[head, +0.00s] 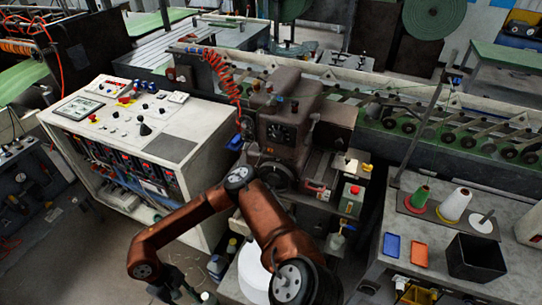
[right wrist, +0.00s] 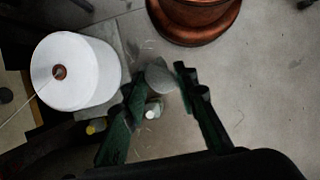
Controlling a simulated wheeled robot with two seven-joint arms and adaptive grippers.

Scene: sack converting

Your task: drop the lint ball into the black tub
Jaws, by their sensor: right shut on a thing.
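The black tub (head: 477,258) stands open on the grey table at the right of the head view. The lint ball (right wrist: 158,74) is a small, pale grey, fuzzy ball with loose fibres. My right gripper (right wrist: 159,80) is shut on it, with the ball between the dark green fingertips. In the head view the copper arm bends down toward the bottom left, far from the tub, and I cannot make out the ball there. My left gripper is not in view.
A white thread cone (right wrist: 75,72) lies beside my right gripper. On the grey table are a blue tray (head: 391,246), an orange tray (head: 419,255), a green cone (head: 420,197) and a white cone (head: 455,205). A control cabinet (head: 150,140) stands behind the arm.

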